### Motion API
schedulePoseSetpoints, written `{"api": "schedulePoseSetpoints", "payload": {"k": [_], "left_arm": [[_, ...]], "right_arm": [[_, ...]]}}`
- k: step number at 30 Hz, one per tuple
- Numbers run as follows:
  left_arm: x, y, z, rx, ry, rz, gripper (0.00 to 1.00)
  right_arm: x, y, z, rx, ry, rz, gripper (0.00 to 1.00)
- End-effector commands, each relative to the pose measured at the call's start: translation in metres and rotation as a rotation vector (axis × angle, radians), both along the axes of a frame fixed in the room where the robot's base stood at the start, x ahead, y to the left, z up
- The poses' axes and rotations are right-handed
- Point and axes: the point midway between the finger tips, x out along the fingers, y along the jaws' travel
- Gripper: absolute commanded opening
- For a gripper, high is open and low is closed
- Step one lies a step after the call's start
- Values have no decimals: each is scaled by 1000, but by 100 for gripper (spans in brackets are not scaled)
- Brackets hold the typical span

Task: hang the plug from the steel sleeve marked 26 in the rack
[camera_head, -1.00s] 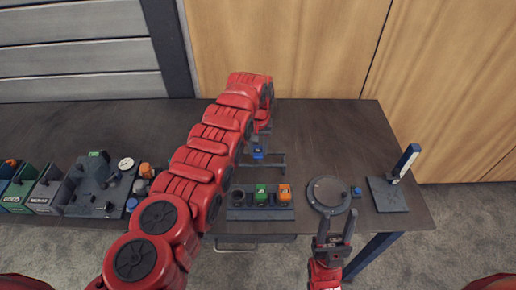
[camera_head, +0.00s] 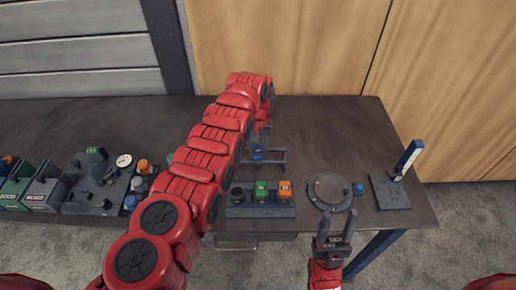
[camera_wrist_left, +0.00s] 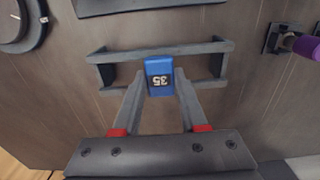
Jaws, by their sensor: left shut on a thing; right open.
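My left gripper (camera_wrist_left: 160,88) is shut on a blue block (camera_wrist_left: 159,76) with an upside-down 35 on its label. The block is at the grey open frame (camera_wrist_left: 108,73); I cannot tell whether it is lifted clear. In the head view the blue block (camera_head: 258,154) shows below my left wrist, in front of the frame (camera_head: 282,162). A grey holder (camera_head: 261,212) carries a dark round cup (camera_head: 237,193), a green block (camera_head: 261,191) and an orange block (camera_head: 285,191). I cannot make out a sleeve marked 26 for certain. My right gripper (camera_head: 335,227) is open and empty.
Bins (camera_head: 45,186) and a cluttered grey tray (camera_head: 78,207) are at the left. The table's back right is clear.

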Motion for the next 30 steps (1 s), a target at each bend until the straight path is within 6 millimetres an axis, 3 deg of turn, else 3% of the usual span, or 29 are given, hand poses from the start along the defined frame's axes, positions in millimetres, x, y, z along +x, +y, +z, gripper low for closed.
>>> {"api": "schedulePoseSetpoints", "payload": {"k": [7,8,13,19,23,30], "left_arm": [[0,0,1,0,-1,0,0],[0,0,1,0,-1,0,47],[0,0,1,0,-1,0,77],[0,0,0,0,0,0,77],[0,0,0,0,0,0,98],[0,0,0,0,0,0,100]], "right_arm": [[0,0,0,0,0,0,50],[0,0,0,0,0,0,50],[0,0,0,0,0,0,50],[0,0,0,0,0,0,50],[0,0,0,0,0,0,50],[0,0,0,0,0,0,50]]}}
